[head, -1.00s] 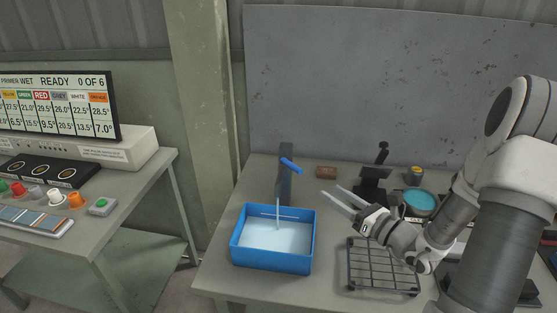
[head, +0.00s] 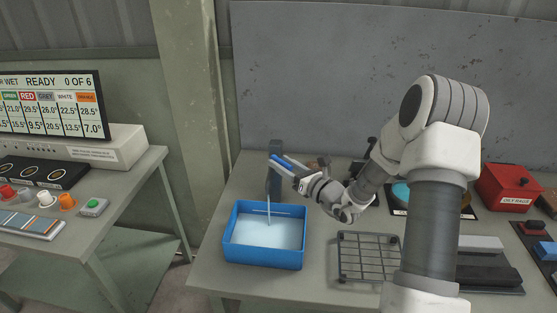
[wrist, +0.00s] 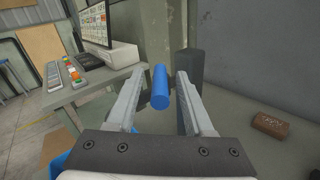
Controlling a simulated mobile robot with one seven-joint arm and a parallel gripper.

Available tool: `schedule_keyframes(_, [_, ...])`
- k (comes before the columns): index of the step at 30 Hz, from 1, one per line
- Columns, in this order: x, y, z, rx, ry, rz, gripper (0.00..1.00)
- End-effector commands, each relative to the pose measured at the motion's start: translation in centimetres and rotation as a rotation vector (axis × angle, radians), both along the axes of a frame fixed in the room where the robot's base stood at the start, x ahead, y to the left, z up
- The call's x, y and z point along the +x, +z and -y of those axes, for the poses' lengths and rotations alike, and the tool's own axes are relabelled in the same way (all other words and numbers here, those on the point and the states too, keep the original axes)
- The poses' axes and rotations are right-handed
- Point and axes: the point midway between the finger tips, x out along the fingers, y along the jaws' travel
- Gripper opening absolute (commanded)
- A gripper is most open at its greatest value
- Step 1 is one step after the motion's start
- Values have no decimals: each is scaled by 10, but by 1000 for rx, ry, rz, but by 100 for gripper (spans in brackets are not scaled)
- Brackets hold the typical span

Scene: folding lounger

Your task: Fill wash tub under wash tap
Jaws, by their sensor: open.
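The blue wash tub (head: 235,245) stands on the table under the wash tap (head: 275,160), a dark grey post with a blue lever. A thin stream of water runs from the tap into the tub, and pale water covers the tub's bottom. My gripper (head: 279,160) is at the blue lever. In the wrist view, the blue lever (wrist: 160,88) lies between the two open fingers of my gripper (wrist: 158,85), with gaps visible on both sides. The grey tap post (wrist: 188,68) is just behind the right finger. A corner of the tub (wrist: 60,163) shows at lower left.
A wire rack (head: 362,258) lies right of the tub. A brown block (wrist: 269,125) sits right of the tap. A red box (head: 507,187) is at the far right. A separate table with a display (head: 50,105) stands left, beyond a gap.

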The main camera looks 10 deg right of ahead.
Motion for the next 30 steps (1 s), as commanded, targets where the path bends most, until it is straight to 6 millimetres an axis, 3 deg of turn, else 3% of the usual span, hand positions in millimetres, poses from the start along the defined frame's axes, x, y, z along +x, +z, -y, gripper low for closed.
schedule_keyframes(6, [14,0,-9,1,0,-1,52])
schedule_keyframes(14, [15,0,-9,1,0,-1,52])
schedule_keyframes(23, [15,0,-9,0,0,0,2])
schedule_keyframes(30, [15,0,-9,0,0,0,0])
